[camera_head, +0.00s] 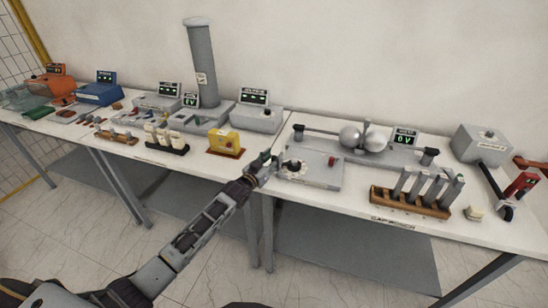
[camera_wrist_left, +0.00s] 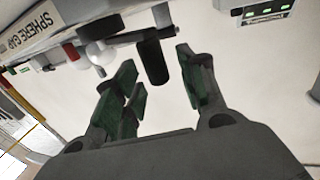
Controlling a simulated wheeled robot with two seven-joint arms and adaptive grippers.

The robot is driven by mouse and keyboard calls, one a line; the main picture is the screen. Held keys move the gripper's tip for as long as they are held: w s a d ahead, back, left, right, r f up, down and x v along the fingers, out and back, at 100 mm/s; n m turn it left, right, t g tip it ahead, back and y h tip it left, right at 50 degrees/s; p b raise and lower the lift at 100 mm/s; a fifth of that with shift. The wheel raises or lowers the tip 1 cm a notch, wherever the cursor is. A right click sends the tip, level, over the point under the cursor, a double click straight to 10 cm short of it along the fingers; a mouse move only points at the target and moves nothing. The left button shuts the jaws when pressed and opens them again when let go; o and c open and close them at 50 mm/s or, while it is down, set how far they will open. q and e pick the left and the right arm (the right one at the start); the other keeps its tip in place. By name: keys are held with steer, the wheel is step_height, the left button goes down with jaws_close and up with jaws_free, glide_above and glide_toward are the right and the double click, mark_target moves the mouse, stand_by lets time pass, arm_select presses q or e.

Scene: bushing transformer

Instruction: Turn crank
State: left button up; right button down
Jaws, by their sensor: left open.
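My left gripper (camera_head: 267,164) is at the box's left side. In the left wrist view the crank's black cylindrical handle (camera_wrist_left: 152,62) sticks out from the box on a thin metal rod. It shows between the green-padded fingertips of the open gripper, with space visible on the right side. I cannot tell whether a finger touches it. In the head view my gripper mostly hides the crank. My right gripper is not in view.
Two metal spheres (camera_head: 363,136) on a long base stand behind the box. A wooden rack (camera_head: 410,202) of grey cylinders is to the right. A yellow device (camera_head: 223,141) stands left of my gripper. A red-and-black tool (camera_head: 520,186) is at the far right.

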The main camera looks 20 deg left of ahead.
arm_select(q)
steer(key=shift+w+d, duration=0.2)
steer(key=shift+w, duration=0.3)
jaws_close()
